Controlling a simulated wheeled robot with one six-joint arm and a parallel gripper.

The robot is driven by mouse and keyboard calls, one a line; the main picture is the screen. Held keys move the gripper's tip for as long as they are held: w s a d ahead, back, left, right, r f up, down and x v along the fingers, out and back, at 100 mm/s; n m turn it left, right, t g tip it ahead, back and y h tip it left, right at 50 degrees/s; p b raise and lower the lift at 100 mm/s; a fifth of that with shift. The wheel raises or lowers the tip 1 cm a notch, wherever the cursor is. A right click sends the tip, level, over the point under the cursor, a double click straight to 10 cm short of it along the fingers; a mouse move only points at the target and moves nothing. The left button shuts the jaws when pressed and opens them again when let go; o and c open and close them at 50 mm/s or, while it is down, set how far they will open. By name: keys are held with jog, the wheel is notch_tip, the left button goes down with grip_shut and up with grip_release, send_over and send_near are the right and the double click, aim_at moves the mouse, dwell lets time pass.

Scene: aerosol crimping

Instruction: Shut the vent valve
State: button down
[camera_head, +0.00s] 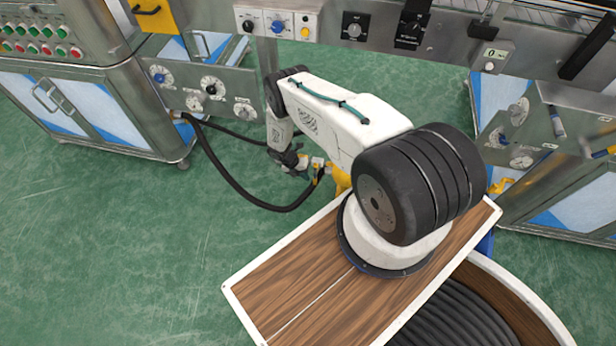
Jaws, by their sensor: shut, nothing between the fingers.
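I cannot tell for sure which fitting is the vent valve. A steel panel (228,84) at the left centre carries several round dials and knobs, among them a blue-centred one (159,75), a black one (212,86) and a pale one (245,111). Small yellow-and-grey fittings (319,162) show at the end of a black hose, partly hidden behind my arm. My gripper (300,164) is low beside these fittings, small and dark in the picture. It looks shut and empty; whether it touches a fitting cannot be told.
The black hose (240,189) loops from the left cabinet (112,112) over the green floor. Another machine with dials (522,160) stands at right. The floor at lower left is clear.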

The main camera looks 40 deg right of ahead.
jog(key=w+a+f+v, duration=0.1)
jog(key=v, duration=1)
jog(key=shift+a+r, duration=0.2)
jog(key=shift+w, duration=0.1)
